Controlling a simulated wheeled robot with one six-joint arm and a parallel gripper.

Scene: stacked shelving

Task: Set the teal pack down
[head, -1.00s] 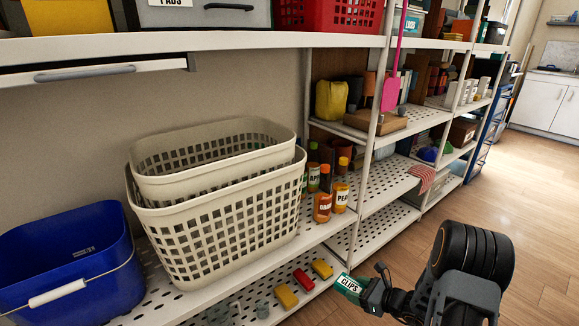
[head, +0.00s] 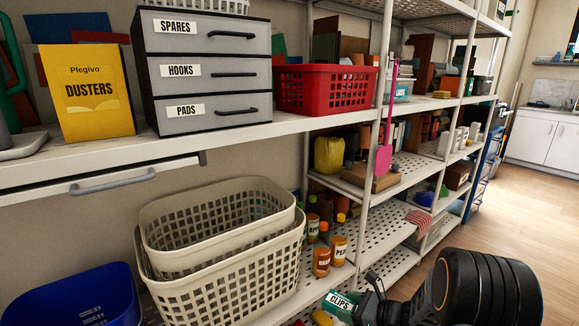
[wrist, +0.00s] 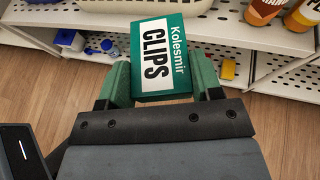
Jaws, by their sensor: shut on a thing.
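In the head view the pack (head: 341,304) shows at the bottom, held by my gripper (head: 358,307) in front of the lower shelf's edge. The pack is off any surface, as far as the views show; the floor and shelf lie behind it in the wrist view.
Two nested cream baskets (head: 222,262) stand on the lower shelf (head: 375,246), beside several spice bottles (head: 321,262). A blue bucket (head: 75,298) is at the left. Above are a yellow dusters box (head: 92,95), a grey drawer unit (head: 205,72) and a red basket (head: 325,90).

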